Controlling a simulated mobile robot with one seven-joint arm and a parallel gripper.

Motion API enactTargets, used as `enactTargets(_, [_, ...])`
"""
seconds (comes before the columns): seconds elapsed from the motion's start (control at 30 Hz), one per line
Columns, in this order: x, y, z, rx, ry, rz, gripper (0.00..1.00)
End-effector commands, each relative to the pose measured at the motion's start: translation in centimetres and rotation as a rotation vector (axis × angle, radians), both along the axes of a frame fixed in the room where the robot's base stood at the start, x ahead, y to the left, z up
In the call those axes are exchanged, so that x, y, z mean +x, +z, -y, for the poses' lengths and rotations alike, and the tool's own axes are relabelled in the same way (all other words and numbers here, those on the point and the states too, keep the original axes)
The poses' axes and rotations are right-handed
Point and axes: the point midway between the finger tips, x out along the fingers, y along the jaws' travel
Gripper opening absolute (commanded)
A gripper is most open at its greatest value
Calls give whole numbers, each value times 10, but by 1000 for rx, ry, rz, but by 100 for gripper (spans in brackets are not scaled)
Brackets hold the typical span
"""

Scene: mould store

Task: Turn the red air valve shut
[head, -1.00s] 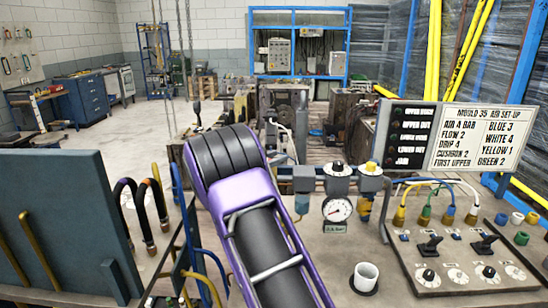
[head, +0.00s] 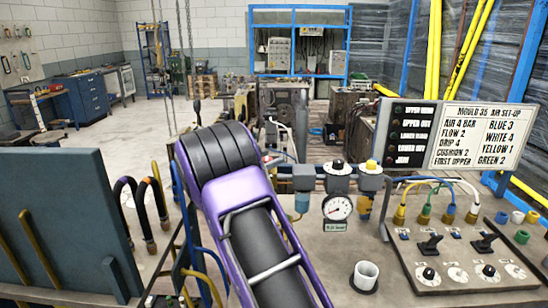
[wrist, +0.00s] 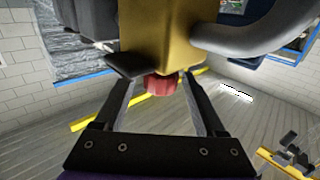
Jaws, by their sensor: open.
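In the wrist view, a red knob (wrist: 161,84), which I take for the air valve, shows under a brass-coloured block (wrist: 165,35). My gripper (wrist: 158,86) is open, with one finger on each side of the red knob. A gap seems to show on both sides, but I cannot tell whether a finger touches it. A dark flat piece (wrist: 135,66) juts from the block beside the left fingertip. In the head view, my purple arm hides my gripper and most of what is around it.
The air unit with its round gauge (head: 338,208) stands right of my arm. A white cup (head: 365,274) and a switch panel (head: 470,262) are on the bench. A grey pipe (wrist: 255,30) curves from the block. Hoses (head: 143,205) and a dark panel (head: 62,225) stand left.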

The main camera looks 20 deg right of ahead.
Motion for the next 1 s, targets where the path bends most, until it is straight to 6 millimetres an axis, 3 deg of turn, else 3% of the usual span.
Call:
enactTargets(0.3, [-28, 0, -75, 1, 4, 1, 72])
enactTargets(0.5, [-44, 0, -113, 1, 3, 0, 72])
enactTargets(0.7, [-52, 0, -133, 0, 0, 1, 72])
enactTargets(1.0, [-54, 0, -137, 0, 0, 1, 72])
